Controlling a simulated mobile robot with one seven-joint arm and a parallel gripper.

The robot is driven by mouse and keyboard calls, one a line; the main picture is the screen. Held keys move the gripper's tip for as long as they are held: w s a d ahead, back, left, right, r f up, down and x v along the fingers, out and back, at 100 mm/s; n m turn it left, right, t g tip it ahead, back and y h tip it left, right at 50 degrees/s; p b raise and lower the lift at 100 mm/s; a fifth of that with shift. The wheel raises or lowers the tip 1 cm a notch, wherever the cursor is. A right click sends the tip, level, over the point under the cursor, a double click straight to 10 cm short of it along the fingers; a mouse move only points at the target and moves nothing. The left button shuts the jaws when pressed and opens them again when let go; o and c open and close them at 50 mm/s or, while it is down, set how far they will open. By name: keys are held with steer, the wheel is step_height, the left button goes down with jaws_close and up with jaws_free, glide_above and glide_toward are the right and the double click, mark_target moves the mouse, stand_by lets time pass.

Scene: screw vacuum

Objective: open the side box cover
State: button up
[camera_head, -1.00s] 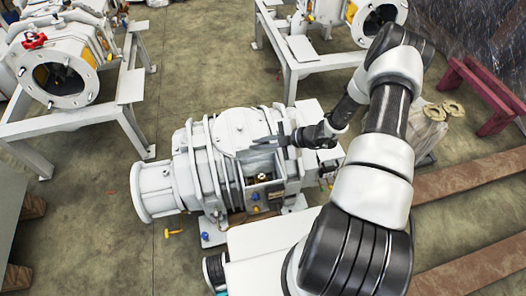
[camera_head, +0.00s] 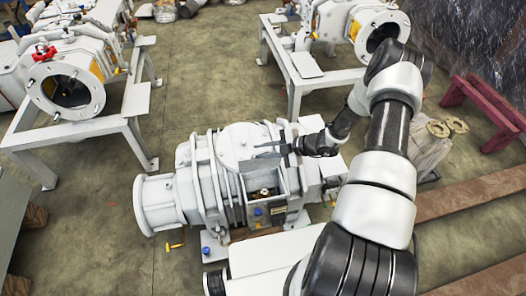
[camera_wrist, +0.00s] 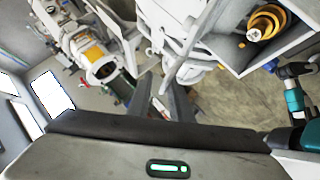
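The white vacuum pump (camera_head: 225,180) lies in the middle of the head view. Its side box (camera_head: 270,207) faces the front, and a brass fitting shows inside it. In the wrist view, the open-sided box (camera_wrist: 222,62) is at upper right with the brass and orange fitting (camera_wrist: 265,22) inside. I cannot clearly pick out the cover as a separate part. My gripper (camera_head: 262,152) is above the box's upper edge, fingers pointing left. In the wrist view the gripper (camera_wrist: 160,85) has its two grey fingers apart, with nothing seen between them. Contact with the box cannot be told.
Other white pumps on frames stand at the back left (camera_head: 65,85) and back right (camera_head: 375,30). A dark red bench (camera_head: 480,105) and brown beams (camera_head: 470,185) are at right. Concrete floor (camera_head: 215,80) is clear behind the pump.

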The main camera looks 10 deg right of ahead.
steer(key=shift+s+d+f, duration=0.1)
steer(key=shift+s+f, duration=0.25)
steer(key=shift+f, duration=0.1)
steer(key=shift+d+r, duration=0.1)
steer(key=shift+d, duration=0.05)
steer(key=r+p+v, duration=0.1)
steer(key=v, duration=1.6)
steer(key=shift+w, duration=0.15)
steer(key=shift+a, duration=0.2)
